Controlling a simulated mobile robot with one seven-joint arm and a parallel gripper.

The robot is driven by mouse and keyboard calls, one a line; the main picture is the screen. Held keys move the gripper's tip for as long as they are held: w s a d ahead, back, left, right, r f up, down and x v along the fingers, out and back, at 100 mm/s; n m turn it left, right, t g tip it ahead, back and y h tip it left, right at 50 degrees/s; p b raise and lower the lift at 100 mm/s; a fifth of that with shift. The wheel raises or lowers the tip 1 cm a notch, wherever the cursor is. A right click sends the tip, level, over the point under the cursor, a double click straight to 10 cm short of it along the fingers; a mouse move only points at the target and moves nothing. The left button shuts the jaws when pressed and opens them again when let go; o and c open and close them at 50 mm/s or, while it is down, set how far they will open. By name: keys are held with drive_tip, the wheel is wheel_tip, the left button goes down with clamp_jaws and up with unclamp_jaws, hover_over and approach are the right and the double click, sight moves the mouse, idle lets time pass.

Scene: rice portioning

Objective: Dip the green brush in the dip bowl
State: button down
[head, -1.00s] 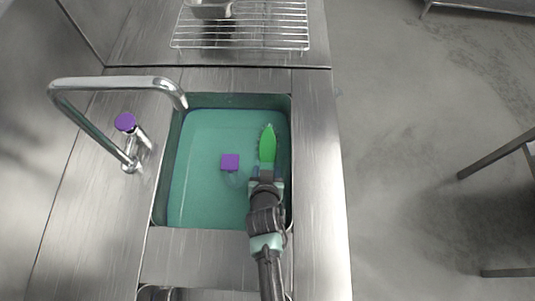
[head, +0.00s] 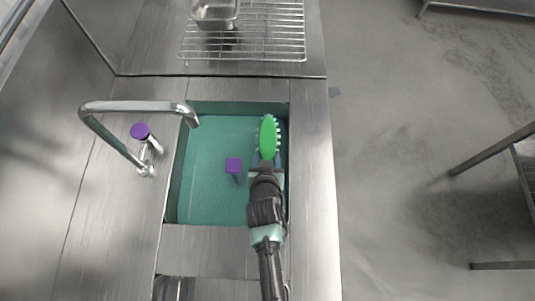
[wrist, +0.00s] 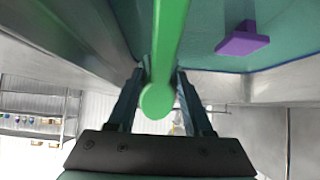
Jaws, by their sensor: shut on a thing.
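The green brush (head: 268,138) is over the right side of a teal-lined sink basin (head: 205,205), its head pointing away and pale bristles showing along both edges. My gripper (head: 265,172) is shut on its handle. In the wrist view, the green handle (wrist: 168,45) runs between the two fingers of my gripper (wrist: 157,85). I cannot tell whether the brush touches the basin or any liquid. I see no separate thing that is clearly a dip bowl.
A purple-topped post (head: 234,165) stands in the basin left of my gripper; its purple top shows in the wrist view (wrist: 242,40). A curved faucet (head: 135,106) and purple knob (head: 140,131) are at left. A wire rack (head: 275,30) with a metal pan (head: 214,12) lies behind.

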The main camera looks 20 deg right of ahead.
sight(267, 158)
wheel_tip(267, 158, up, 14)
drive_tip(key=p, duration=1.1)
drive_tip(key=shift+f, duration=0.15)
idle(0.9)
